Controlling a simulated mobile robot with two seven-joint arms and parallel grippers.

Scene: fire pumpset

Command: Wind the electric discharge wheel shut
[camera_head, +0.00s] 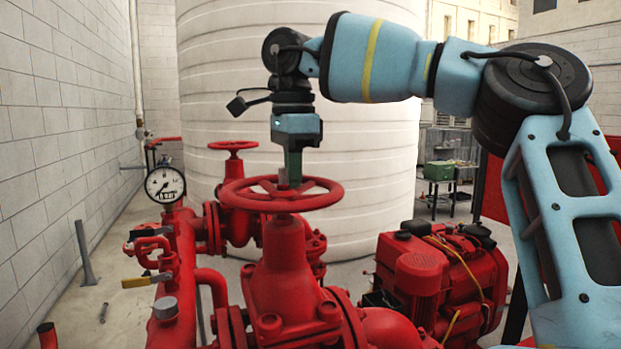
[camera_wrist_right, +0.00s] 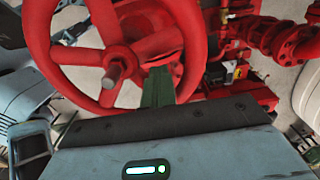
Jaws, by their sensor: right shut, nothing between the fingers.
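A large red handwheel (camera_head: 283,204) lies level on top of a red valve (camera_head: 285,265) in the middle of the head view. Its rim, spokes and hub also fill the upper left of the right wrist view (camera_wrist_right: 42,50). My right gripper (camera_head: 292,175) points down at the wheel from above, with its green fingers together and nothing between them. In the wrist view the fingertips (camera_wrist_right: 158,75) show beside the hub, over a gap between spokes. I cannot tell whether they touch a spoke. My left gripper is not in view.
A smaller red handwheel (camera_head: 233,145) stands behind on another valve. A pressure gauge (camera_head: 165,184) and red pipes are at left, near the block wall. A red engine (camera_head: 440,270) is at right. A large white tank (camera_head: 350,150) stands behind.

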